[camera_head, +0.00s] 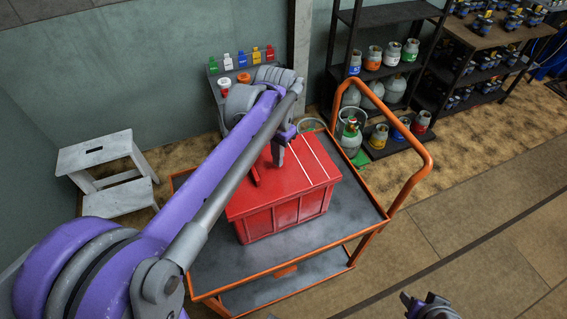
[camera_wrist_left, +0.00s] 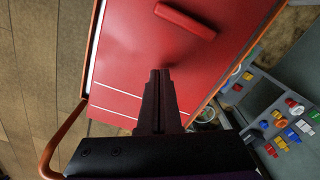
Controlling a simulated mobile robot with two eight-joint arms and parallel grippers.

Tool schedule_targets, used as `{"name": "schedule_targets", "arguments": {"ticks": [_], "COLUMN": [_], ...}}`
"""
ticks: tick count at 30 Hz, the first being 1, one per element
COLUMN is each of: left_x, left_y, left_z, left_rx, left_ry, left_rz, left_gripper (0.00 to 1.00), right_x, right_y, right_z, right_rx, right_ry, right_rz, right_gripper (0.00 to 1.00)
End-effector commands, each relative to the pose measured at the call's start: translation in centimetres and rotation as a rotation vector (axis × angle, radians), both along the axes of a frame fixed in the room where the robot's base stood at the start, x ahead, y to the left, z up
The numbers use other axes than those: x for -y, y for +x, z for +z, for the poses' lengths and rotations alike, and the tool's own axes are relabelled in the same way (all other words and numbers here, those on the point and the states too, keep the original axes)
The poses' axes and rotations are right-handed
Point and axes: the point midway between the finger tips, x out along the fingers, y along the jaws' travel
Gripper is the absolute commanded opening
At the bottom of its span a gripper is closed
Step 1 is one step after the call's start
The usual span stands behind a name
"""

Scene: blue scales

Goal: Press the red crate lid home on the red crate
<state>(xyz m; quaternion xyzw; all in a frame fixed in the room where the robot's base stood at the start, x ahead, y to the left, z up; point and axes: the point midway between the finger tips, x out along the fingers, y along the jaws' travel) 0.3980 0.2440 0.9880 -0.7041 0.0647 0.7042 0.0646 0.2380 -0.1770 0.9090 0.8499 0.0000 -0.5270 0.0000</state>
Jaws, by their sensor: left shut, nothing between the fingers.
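The red crate (camera_head: 286,219) stands on the cart. The red crate lid (camera_head: 310,178) lies over its top, with white lines and a raised red handle. I cannot tell whether the lid sits fully down all round. My left gripper (camera_head: 278,160) is shut and empty, pointing down at the lid beside the handle; I cannot tell if it touches. In the left wrist view its closed fingers (camera_wrist_left: 161,75) are over the lid (camera_wrist_left: 125,55), with the handle (camera_wrist_left: 186,20) beyond them. My right gripper (camera_head: 424,302) shows partly at the bottom edge, away from the crate.
The cart (camera_head: 215,262) has a grey deck and orange rails, with bare deck around the crate. A white step stool (camera_head: 95,152) stands left. Behind are a small rack of coloured bottles (camera_head: 243,60), gas cylinders (camera_head: 392,54) and dark shelving. Floor at right is clear.

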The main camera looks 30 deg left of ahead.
Motion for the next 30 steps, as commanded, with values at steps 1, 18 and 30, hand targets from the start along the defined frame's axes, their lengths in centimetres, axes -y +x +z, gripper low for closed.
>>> {"name": "schedule_targets", "arguments": {"ticks": [1,18,30], "left_x": [0.0,0.0,0.0], "left_y": [0.1,0.1,0.1], "left_z": [0.7,5.3,8.4], "left_rx": [0.001,0.002,0.002], "left_ry": [0.0,0.001,0.0], "left_rz": [0.0,0.0,0.0], "left_gripper": [0.0,0.0,0.0], "right_x": [0.0,0.0,0.0], "right_y": [0.2,1.4,2.3], "right_z": [0.6,4.3,6.6], "right_rx": [0.003,0.026,0.044], "right_ry": [0.0,0.0,0.0], "right_rz": [0.0,0.0,0.0], "right_gripper": [0.5,0.5,0.5]}}
